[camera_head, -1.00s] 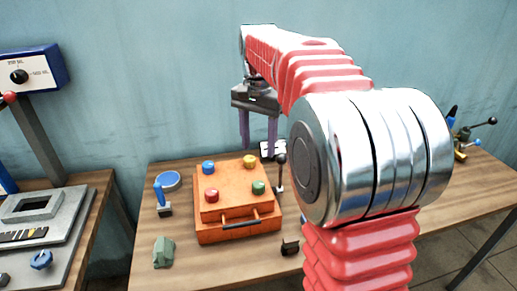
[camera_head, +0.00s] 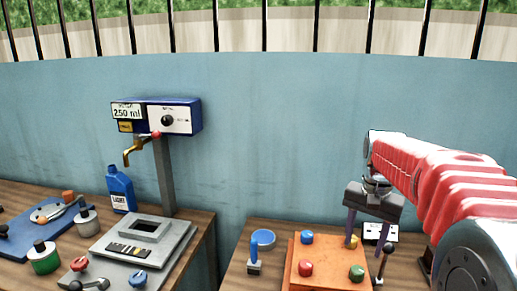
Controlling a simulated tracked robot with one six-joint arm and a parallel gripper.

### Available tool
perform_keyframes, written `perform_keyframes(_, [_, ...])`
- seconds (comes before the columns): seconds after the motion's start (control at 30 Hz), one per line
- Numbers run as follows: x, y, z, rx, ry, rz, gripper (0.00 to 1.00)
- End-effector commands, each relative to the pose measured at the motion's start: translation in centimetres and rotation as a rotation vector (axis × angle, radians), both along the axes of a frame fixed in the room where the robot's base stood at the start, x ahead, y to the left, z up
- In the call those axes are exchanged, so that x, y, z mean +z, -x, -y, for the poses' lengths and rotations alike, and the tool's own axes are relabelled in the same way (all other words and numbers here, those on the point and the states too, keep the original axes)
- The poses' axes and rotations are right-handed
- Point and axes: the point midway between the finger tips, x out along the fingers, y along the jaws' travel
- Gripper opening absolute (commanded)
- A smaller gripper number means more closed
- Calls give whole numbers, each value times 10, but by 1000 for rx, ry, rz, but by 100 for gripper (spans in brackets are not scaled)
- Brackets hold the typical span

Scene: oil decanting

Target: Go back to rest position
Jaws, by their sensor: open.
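My gripper (camera_head: 368,238) hangs at the end of my red arm on the right of the picture. I cannot tell how high the fingers are above the box. The box's lower part is cut off by the picture edge.
A grey dispenser (camera_head: 167,180) with a blue head and brass tap stands on the left table, beside a blue bottle (camera_head: 120,190). A blue lever (camera_head: 254,258) and a round blue-topped item (camera_head: 263,239) are left of the orange box. A gap separates the tables.

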Motion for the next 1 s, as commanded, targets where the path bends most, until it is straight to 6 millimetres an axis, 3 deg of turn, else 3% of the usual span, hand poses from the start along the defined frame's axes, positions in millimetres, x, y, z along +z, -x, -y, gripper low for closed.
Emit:
perform_keyframes(0.5, [-19,89,-46,337,61,128,51])
perform_keyframes(1.0, [-37,175,-85,546,125,261,51])
